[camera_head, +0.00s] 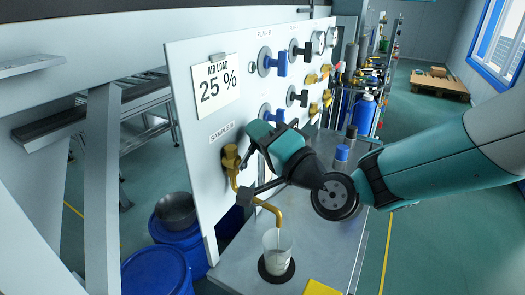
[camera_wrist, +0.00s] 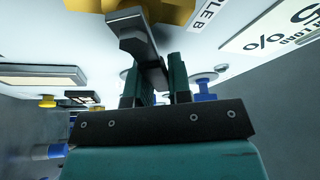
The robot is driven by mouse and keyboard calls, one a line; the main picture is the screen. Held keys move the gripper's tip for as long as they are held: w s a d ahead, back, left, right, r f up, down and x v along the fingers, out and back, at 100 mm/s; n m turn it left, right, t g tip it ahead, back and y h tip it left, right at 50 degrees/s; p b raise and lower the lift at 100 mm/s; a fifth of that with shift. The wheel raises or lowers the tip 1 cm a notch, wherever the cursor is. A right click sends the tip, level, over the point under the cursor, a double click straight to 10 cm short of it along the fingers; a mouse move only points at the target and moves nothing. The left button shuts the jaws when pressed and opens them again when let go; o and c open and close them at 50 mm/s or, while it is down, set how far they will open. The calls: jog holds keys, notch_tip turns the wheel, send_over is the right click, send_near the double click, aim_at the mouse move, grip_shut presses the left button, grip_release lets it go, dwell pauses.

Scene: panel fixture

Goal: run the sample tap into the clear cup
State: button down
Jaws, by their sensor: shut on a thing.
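The brass sample tap (camera_head: 231,157) is on the white panel under the SAMPLE B label. Its brass spout (camera_head: 268,207) curves down to end above the clear cup (camera_head: 277,250). The cup stands upright on a round black pad (camera_head: 276,272) and has pale liquid in it. A thin pale line shows under the spout's mouth, too small to be sure it is a stream. My gripper (camera_head: 256,140) is at the panel beside the tap. In the wrist view my gripper (camera_wrist: 158,72) is shut on the dark tap handle (camera_wrist: 137,32). In the head view the gripper hides the handle.
The panel (camera_head: 200,110) carries an AIR LOAD 25 % card (camera_head: 216,84) and blue valve handles (camera_head: 281,63) close to my gripper. A yellow pad (camera_head: 320,288) lies at the bench's front.

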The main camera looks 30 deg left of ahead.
jog(key=c, duration=1)
grip_release()
jog(key=shift+c, duration=0.2)
jog(key=b+v, duration=1.1)
jog(key=v, duration=0.6)
jog(key=shift+d+b, duration=0.25)
jog(key=shift+b, duration=0.05)
jog(key=shift+s, duration=0.1)
